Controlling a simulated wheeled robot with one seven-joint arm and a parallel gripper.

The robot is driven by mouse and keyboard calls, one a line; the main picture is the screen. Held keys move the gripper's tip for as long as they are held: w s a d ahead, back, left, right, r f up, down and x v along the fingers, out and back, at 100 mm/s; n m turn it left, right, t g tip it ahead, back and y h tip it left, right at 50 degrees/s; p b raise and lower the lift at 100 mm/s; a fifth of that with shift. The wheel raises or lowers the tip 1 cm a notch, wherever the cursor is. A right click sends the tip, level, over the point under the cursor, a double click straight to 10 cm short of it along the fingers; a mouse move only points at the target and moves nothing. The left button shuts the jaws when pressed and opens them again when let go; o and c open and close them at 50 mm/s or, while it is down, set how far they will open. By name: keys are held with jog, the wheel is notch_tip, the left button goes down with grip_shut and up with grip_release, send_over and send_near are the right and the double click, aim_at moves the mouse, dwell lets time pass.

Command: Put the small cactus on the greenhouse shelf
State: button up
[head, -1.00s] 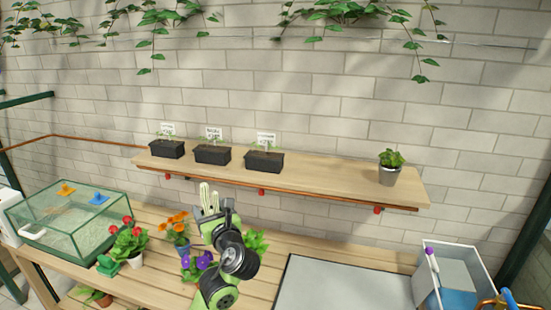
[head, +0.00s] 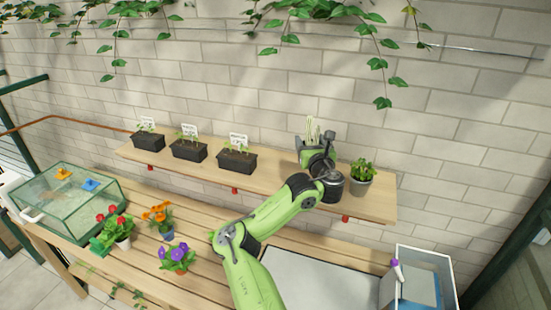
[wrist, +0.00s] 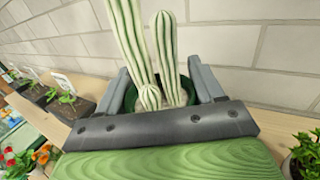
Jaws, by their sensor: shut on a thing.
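The small cactus (wrist: 167,55) has pale ribbed green stems and stands in a dark green pot (wrist: 131,97). In the head view the cactus (head: 312,130) rises above my gripper (head: 317,150). My gripper, seen in the wrist view (wrist: 165,92), is shut on the pot, with one finger on each side. It is over the right part of the wooden greenhouse shelf (head: 270,184), between the seedling trays and a potted plant. The pot's base is hidden, so I cannot tell whether it touches the shelf.
Several black seedling trays (head: 237,161) with labels stand on the shelf's left. A leafy plant in a grey pot (head: 359,186) stands close to the right of my gripper. Flower pots (head: 178,265) and a glass case (head: 68,203) are on the bench below.

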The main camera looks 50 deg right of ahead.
jog(key=f, duration=0.8)
jog(key=shift+w+a+f, duration=0.1)
jog(key=shift+a+f, duration=0.05)
jog(key=shift+a, duration=0.05)
jog(key=shift+f, duration=0.2)
jog(key=o, duration=1.4)
jog(key=shift+r, duration=0.3)
jog(key=v, duration=1.2)
jog(key=shift+f+b, duration=0.15)
jog(key=shift+b, duration=0.25)
